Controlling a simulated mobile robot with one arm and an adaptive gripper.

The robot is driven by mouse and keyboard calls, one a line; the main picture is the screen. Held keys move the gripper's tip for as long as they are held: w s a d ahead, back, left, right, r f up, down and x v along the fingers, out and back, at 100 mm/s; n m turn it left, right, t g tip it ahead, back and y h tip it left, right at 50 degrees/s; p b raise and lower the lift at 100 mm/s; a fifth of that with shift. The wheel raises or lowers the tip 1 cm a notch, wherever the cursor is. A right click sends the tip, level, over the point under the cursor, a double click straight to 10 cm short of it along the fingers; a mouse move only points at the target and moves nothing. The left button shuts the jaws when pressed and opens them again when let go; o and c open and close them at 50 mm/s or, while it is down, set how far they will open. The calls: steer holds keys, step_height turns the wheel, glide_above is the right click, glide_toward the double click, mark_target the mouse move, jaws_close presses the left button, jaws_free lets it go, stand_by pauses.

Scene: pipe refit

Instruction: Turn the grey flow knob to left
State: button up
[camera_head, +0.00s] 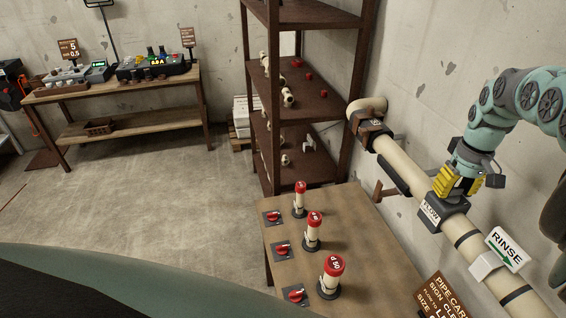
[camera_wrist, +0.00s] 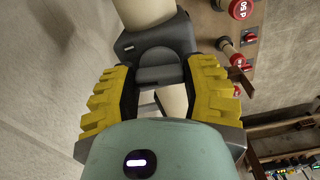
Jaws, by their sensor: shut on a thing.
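The grey flow knob (camera_wrist: 160,73) sits between my fingertips in the wrist view, on a dark grey housing around a cream pipe. In the head view the housing (camera_head: 441,215) carries a FLOW label, and the knob itself is mostly hidden by my gripper. My gripper (camera_head: 459,184), with yellow ridged fingers, reaches down to the top of the housing. It also shows in the wrist view (camera_wrist: 161,82), shut on the knob with one finger on each side. The knob's exact pointing direction is hard to tell.
The cream pipe (camera_head: 404,167) runs along the right wall, with a RINSE arrow sign (camera_head: 506,249) nearby. A wooden table (camera_head: 350,225) with red-capped posts and red knobs stands to the left. A brown shelf (camera_head: 318,100) stands behind. The floor at left is clear.

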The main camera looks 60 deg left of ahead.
mark_target(455, 189)
steer(key=shift+n+b, duration=0.35)
steer(key=shift+n, duration=0.45)
steer(key=o, duration=1.2)
step_height(455, 189, up, 12)
